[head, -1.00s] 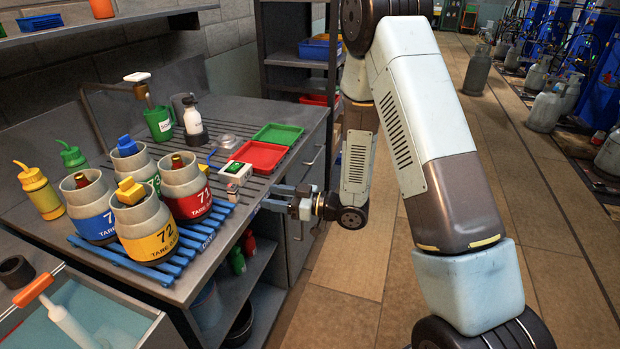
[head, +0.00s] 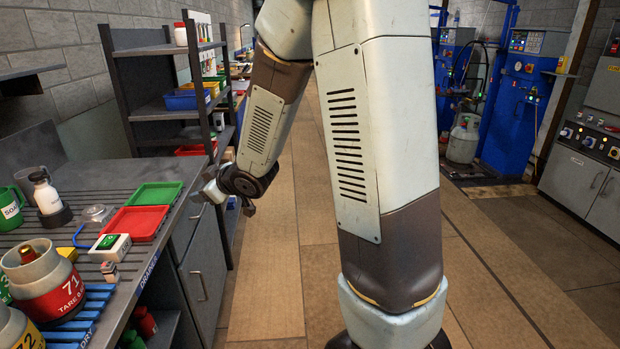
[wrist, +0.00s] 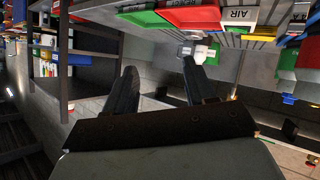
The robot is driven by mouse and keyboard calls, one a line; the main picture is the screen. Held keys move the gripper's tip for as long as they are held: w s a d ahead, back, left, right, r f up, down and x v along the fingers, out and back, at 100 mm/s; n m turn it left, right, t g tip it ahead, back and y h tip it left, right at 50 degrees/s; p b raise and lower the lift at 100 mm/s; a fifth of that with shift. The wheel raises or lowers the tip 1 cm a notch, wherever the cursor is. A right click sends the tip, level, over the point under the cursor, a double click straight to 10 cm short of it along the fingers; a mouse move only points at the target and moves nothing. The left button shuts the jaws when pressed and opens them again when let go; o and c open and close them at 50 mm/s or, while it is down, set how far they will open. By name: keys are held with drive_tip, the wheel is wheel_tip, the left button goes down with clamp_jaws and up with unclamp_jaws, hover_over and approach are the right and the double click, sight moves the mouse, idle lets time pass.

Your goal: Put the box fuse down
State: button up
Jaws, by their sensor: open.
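A small pale block with a dark front (head: 110,271) stands near the counter's front edge, by a white box with a green top (head: 110,247). It may be the box fuse, but it is too small to tell. My gripper (wrist: 159,67) is open in the wrist view, its two dark fingers well apart with nothing between them.
A red tray (head: 134,223) and a green tray (head: 155,194) lie on the slatted counter (head: 88,193). A white bottle (head: 46,194) stands behind them. Numbered pots, one red-banded (head: 46,284), crowd the near left. Dark shelving (head: 160,105) stands beyond. The floor (head: 270,270) is clear.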

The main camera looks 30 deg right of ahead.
drive_tip(key=s+d+r+m+g+h, duration=0.1)
drive_tip(key=s+d+r+m+h, duration=0.2)
drive_tip(key=s+d+r, duration=0.3)
drive_tip(key=s+d+r+m+g+h, duration=0.2)
drive_tip(key=s+d+r+m, duration=0.3)
drive_tip(key=s, duration=0.8)
drive_tip(key=d+r+h, duration=0.1)
drive_tip(key=d, duration=0.2)
drive_tip(key=shift+d+r+h, duration=0.3)
drive_tip(key=shift+d+h, duration=0.05)
drive_tip(key=shift+h, duration=0.05)
drive_tip(key=s, duration=0.3)
drive_tip(key=s+m+g, duration=0.1)
drive_tip(key=s, duration=0.3)
drive_tip(key=s+r+m+g, duration=0.1)
drive_tip(key=s, duration=0.3)
drive_tip(key=shift+s+y, duration=0.25)
drive_tip(key=shift+y, duration=0.05)
